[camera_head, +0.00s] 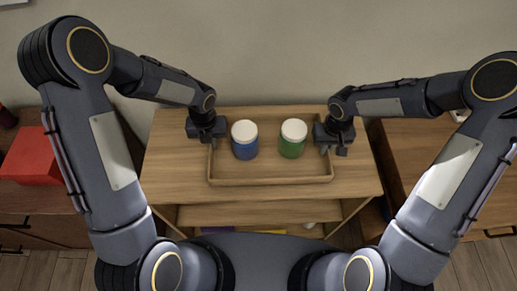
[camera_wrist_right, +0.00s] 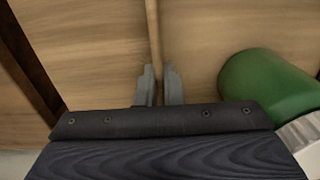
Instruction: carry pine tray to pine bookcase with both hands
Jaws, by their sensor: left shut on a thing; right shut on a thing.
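The pine tray (camera_head: 270,182) is on or just above the top of the pine bookcase (camera_head: 165,165); I cannot tell if it touches. A blue jar with a white lid (camera_head: 245,145) and a green jar with a white lid (camera_head: 291,143) stand upright in it. My left gripper (camera_head: 210,138) is at the tray's left side, its jaws largely hidden from above. My right gripper (camera_head: 335,147) is at the right side. In the right wrist view its fingers (camera_wrist_right: 159,88) are shut on the tray's thin rim (camera_wrist_right: 153,35), with the green jar (camera_wrist_right: 262,85) beside them.
A red box (camera_head: 33,157) sits on a dark wooden cabinet at the left. Another wooden cabinet (camera_head: 420,150) stands at the right. A wall is close behind the bookcase. Its top has bare room left and right of the tray, and a lower shelf (camera_head: 250,213) shows below.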

